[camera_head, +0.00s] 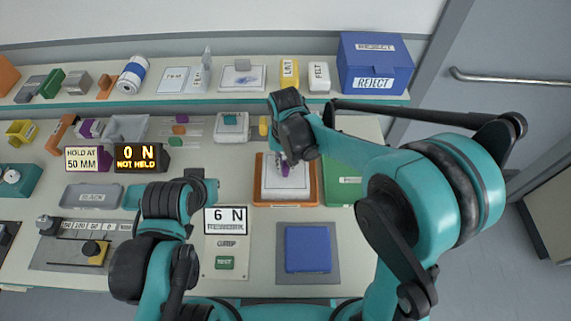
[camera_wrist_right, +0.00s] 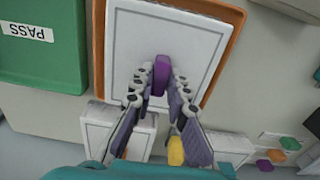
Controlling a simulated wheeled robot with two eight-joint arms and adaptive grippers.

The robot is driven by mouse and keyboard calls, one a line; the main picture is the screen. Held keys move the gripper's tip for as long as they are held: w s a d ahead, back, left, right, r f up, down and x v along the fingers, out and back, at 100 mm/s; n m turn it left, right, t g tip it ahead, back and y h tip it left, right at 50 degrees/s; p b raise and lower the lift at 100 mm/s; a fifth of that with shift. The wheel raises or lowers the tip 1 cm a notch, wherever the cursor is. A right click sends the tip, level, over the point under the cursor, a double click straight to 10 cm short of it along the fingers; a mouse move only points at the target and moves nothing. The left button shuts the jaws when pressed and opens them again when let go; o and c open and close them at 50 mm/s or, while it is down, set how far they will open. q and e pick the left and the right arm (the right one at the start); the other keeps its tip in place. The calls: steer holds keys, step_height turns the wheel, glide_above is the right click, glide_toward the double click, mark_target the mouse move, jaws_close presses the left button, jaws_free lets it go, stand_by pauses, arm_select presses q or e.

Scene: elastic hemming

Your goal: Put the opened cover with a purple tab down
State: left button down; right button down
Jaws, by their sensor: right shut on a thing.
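The white cover (camera_wrist_right: 205,50) with its upright purple tab (camera_wrist_right: 161,70) fills most of the right wrist view. My right gripper (camera_wrist_right: 159,90) is shut on the purple tab, one finger on each side. The cover lies within the outline of an orange-rimmed tray (camera_wrist_right: 222,72); I cannot tell whether it touches it. In the head view the cover (camera_head: 286,192) shows over the orange tray (camera_head: 259,200), with the tab partly hidden by my right gripper (camera_head: 284,163). My left gripper (camera_head: 203,190) is at the lower left, its fingers not clear.
A green PASS box (camera_wrist_right: 40,62) stands beside the orange tray. A blue REJECT bin (camera_head: 374,65) is on the back shelf. A blue pad (camera_head: 307,249) and a "6 N REWORK" sign (camera_head: 226,220) lie in front. A "0 N NOT HELD" display (camera_head: 136,158) stands left.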

steer(key=shift+f, duration=0.15)
steer(key=c, duration=1.5)
jaws_free()
steer(key=shift+r, duration=0.25)
step_height(320, 180, up, 12)
steer(key=p, duration=0.4)
steer(key=s+d+t, duration=0.3)
steer(key=s+d, duration=0.3)
steer(key=d, duration=0.3)
steer(key=s+d+r+t, duration=0.1)
steer(key=s+d+t, duration=0.3)
steer(key=s+d, duration=0.2)
steer(key=d, duration=0.2)
steer(key=shift+d+r, duration=0.3)
steer(key=shift+d, duration=0.1)
